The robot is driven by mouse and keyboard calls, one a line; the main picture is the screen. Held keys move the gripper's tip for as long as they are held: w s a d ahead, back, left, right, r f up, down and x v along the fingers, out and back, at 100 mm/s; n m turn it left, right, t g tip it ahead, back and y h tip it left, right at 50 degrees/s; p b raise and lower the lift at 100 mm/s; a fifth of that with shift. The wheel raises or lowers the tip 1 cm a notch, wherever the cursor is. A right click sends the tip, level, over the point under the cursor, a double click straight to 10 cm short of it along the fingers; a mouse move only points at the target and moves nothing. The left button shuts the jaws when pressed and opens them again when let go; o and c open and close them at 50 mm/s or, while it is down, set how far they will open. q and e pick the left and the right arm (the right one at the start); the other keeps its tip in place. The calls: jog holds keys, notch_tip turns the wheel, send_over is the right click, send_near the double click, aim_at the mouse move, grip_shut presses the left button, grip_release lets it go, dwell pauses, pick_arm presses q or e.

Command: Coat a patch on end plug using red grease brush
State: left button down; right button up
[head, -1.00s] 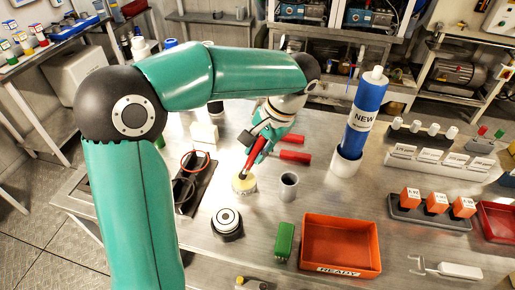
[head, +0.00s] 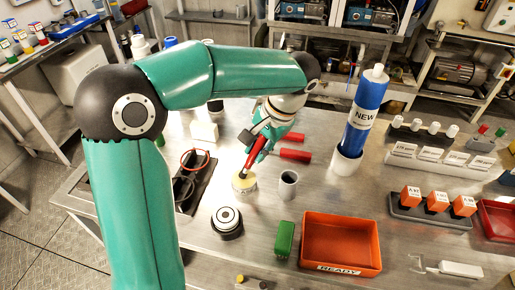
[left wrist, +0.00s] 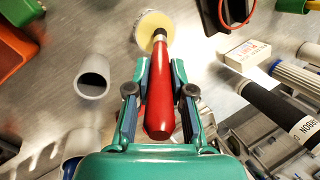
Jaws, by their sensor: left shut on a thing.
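My left gripper (head: 262,146) is shut on the red grease brush, whose red handle (left wrist: 160,92) lies between the fingers in the left wrist view. The brush slants down, with its bristle end at a round pot (head: 244,184) of pale yellow grease. In the left wrist view the pot (left wrist: 153,30) sits at the brush's far end; whether the bristles touch the grease is hard to tell. A round white-topped piece in a black base, seemingly the end plug (head: 227,220), stands on the table in front of the pot. My right gripper is not in view.
A grey cup (head: 288,185) stands just right of the pot. A green block (head: 284,239) and a red READY tray (head: 340,268) are nearer the front. Red handles (head: 295,155) lie beside the gripper. A blue NEW cylinder (head: 362,115) stands at right, a dark tray (head: 207,188) at left.

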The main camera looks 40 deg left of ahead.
pick_arm(q)
jog(key=shift+f, duration=0.35)
dwell(1.1)
notch_tip(320, 180, up, 7)
jog(key=p, duration=0.6)
dwell(1.0)
